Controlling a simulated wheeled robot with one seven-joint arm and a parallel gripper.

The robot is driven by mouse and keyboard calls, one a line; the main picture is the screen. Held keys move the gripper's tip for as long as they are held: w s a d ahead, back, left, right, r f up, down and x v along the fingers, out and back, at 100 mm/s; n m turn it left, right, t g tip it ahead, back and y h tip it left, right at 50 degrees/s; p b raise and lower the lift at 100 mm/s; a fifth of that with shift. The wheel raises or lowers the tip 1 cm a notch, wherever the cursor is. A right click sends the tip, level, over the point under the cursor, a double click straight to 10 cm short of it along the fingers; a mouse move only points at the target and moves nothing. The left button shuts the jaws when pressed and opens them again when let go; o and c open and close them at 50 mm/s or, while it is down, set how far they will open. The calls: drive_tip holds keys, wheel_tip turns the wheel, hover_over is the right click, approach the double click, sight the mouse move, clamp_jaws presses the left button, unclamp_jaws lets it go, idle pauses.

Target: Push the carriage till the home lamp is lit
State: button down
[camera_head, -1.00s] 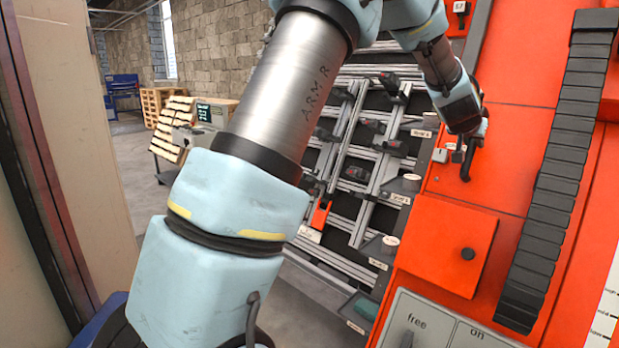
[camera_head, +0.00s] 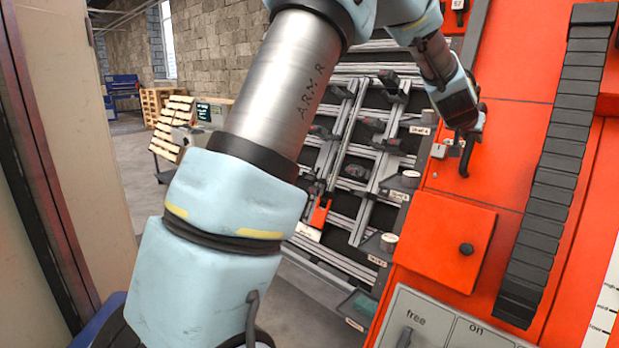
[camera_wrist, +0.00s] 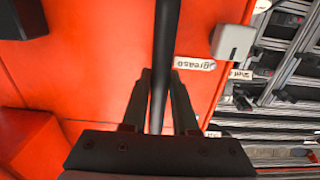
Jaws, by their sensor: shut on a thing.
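My gripper (camera_head: 466,138) is at the upper right in the head view, close to the face of the tall orange-red machine body (camera_head: 500,150). In the wrist view its two fingers (camera_wrist: 160,95) are shut on a dark upright bar (camera_wrist: 161,50), which stands out in front of the orange panel. In the head view the hooked lower end of this black handle (camera_head: 465,165) shows below the gripper. I cannot tell for certain which part is the carriage. I cannot make out a home lamp in either view.
A black segmented strip (camera_head: 555,180) runs down the orange body. Below are a small orange door (camera_head: 445,240) with a black knob and a grey panel (camera_head: 450,325) marked "free" and "on". A metal shelf rack (camera_head: 350,170) stands behind. A pale grey box (camera_wrist: 232,42) sits beside the bar.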

drive_tip(key=shift+w+a+b, duration=0.45)
drive_tip(key=shift+w+a, duration=0.55)
drive_tip(key=shift+a, duration=0.1)
drive_tip(key=shift+s+d, duration=0.5)
drive_tip(key=c, duration=0.9)
unclamp_jaws()
drive_tip(key=shift+s+d, duration=0.1)
drive_tip(key=shift+c, duration=0.2)
drive_tip(key=o, duration=0.7)
drive_tip(key=shift+w+a, duration=0.3)
drive_tip(key=b+v, duration=0.1)
drive_tip(key=v, duration=0.9)
